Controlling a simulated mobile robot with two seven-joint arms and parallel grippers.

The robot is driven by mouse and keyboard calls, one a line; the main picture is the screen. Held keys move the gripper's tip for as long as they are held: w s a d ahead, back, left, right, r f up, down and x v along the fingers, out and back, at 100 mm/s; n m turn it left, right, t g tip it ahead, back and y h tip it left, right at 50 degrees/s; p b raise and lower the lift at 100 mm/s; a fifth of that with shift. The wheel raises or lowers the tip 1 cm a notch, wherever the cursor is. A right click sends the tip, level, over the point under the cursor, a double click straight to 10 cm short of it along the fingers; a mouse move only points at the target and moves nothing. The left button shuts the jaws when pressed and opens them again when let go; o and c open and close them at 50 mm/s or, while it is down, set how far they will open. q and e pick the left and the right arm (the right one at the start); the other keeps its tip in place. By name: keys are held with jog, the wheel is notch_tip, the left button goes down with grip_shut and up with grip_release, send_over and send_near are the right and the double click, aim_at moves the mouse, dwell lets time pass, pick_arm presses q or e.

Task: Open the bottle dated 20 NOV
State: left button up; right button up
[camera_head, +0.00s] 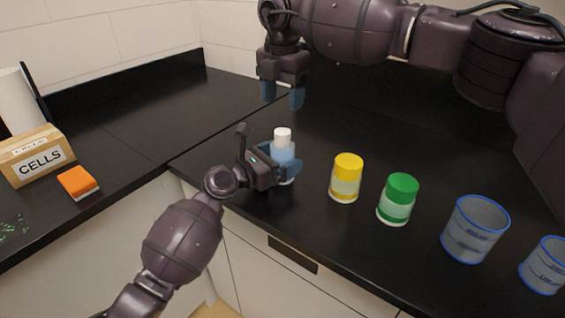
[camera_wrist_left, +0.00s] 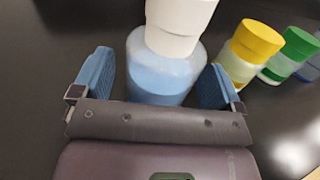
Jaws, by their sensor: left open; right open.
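A bottle with a white cap and a pale blue body (camera_head: 283,153) stands upright on the black counter. In the left wrist view the bottle (camera_wrist_left: 160,68) is between the two blue fingers of my left gripper (camera_wrist_left: 155,82), with a gap visible on the sides. My left gripper (camera_head: 279,172) is open around the bottle's body. My right gripper (camera_head: 283,94) is open and empty, above and behind the bottle, fingers pointing down. No date is readable on the bottle.
A yellow-capped jar (camera_head: 346,178) and a green-capped jar (camera_head: 398,199) stand right of the bottle. Two blue-rimmed cups (camera_head: 475,229) (camera_head: 545,265) are farther right. A CELLS box (camera_head: 37,155) and an orange block (camera_head: 78,182) are on the left counter. The counter behind the bottle is clear.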

aim_at(282, 131)
pick_arm(q)
jog(key=shift+w+d, duration=0.2)
jog(key=shift+c, duration=0.2)
jog(key=c, duration=1.5)
grip_shut()
pick_arm(e)
jog(key=shift+f, duration=0.2)
jog(key=shift+s+a+m, duration=0.1)
jog(key=shift+m, duration=0.4)
jog(key=m, duration=0.3)
jog(key=shift+m, duration=0.4)
jog(key=m, duration=0.4)
jog(key=shift+r, duration=0.15)
jog(key=shift+f, duration=4)
